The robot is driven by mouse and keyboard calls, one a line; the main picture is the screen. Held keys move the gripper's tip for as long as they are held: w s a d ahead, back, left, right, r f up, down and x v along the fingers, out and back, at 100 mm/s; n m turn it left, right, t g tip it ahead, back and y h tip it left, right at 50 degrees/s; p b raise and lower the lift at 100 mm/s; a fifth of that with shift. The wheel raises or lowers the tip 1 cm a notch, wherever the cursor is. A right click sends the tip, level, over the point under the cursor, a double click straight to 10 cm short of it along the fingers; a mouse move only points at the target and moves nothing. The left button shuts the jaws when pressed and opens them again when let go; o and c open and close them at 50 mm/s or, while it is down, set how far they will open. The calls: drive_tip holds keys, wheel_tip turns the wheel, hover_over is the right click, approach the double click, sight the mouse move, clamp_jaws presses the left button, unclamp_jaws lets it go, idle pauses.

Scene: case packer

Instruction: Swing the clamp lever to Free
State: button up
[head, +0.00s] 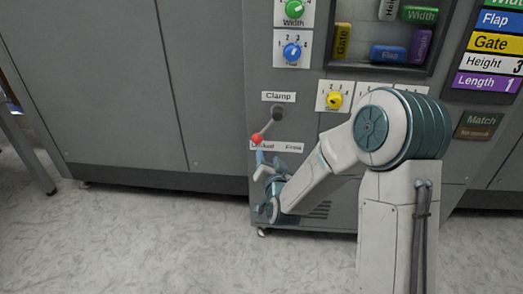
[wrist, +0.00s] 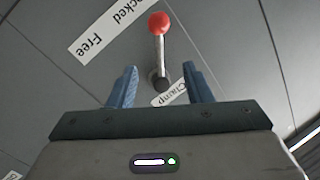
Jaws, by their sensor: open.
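The clamp lever (head: 266,127) has a grey arm and a red ball knob. It slants down and left from its dark pivot below the "Clamp" label, with its knob by the Locked end of the Locked/Free label (head: 277,146). My gripper (head: 264,165) is just below the knob in the head view, its fingers open and empty. In the wrist view the lever (wrist: 160,50) lies in line with the gap between the open fingers (wrist: 160,66). Its red knob is beyond the fingertips. I cannot tell the remaining depth, and no contact shows.
Blue (head: 292,52), green (head: 293,10) and yellow (head: 335,100) dials sit on the panel around the clamp. A recess (head: 375,50) with coloured blocks is at upper right. My arm hides part of the panel on the right.

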sight(261, 136)
drive_tip(key=shift+m+t, duration=0.3)
drive_tip(key=shift+m, duration=0.1)
drive_tip(key=x, duration=0.4)
drive_tip(key=b+x, duration=0.1)
drive_tip(key=x, duration=0.4)
drive_tip(key=f+x, duration=0.1)
drive_tip(key=x, duration=0.4)
drive_tip(key=shift+d+b, duration=0.1)
drive_tip(key=shift+b, duration=0.3)
drive_tip(key=shift+f, duration=0.1)
clamp_jaws()
